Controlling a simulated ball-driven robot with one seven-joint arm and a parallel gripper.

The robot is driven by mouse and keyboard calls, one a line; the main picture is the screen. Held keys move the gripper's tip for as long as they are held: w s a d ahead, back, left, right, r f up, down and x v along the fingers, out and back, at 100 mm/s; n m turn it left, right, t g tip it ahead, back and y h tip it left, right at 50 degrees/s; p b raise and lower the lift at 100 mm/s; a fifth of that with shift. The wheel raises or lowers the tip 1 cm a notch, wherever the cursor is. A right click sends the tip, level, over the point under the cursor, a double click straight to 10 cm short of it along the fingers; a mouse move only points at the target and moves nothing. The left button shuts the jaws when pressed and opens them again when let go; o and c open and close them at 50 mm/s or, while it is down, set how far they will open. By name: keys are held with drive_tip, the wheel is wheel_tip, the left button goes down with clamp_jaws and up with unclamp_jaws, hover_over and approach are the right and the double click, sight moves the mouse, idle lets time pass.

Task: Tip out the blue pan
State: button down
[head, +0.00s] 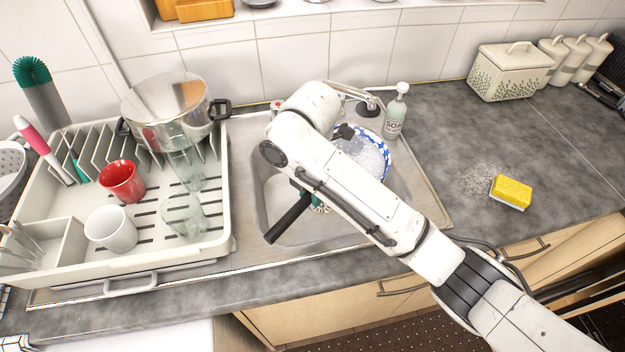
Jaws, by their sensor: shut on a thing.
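The blue pan (387,158) is over the right part of the sink, its blue-and-white patterned rim around white suds. My arm crosses in front and hides its lower left part. My gripper (345,131) shows only as a small dark piece at the pan's upper left rim, and it is shut on the pan. Its fingertips are mostly hidden. A black handle (288,219) sticks out below left of my arm, over the sink. Whether it joins the pan is hidden. How far the pan is tilted is hard to tell.
A white dish rack (130,268) with a pot (170,105), red cup (122,181), white cup (110,229) and glasses stands left of the sink (262,200). A soap bottle (394,115) stands behind the sink. A yellow sponge (511,191) lies on the right counter, which has free room.

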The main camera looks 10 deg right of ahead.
drive_tip(key=shift+s+a+r+p, duration=0.15)
drive_tip(key=shift+s+a+p, duration=0.1)
drive_tip(key=shift+s+p, duration=0.35)
drive_tip(key=shift+s+a+r+p, duration=0.15)
drive_tip(key=shift+s+a+p, duration=0.25)
drive_tip(key=shift+s, duration=0.4)
drive_tip(key=shift+s+a+r+p, duration=0.15)
drive_tip(key=shift+s+p, duration=0.4)
drive_tip(key=shift+s, duration=0.15)
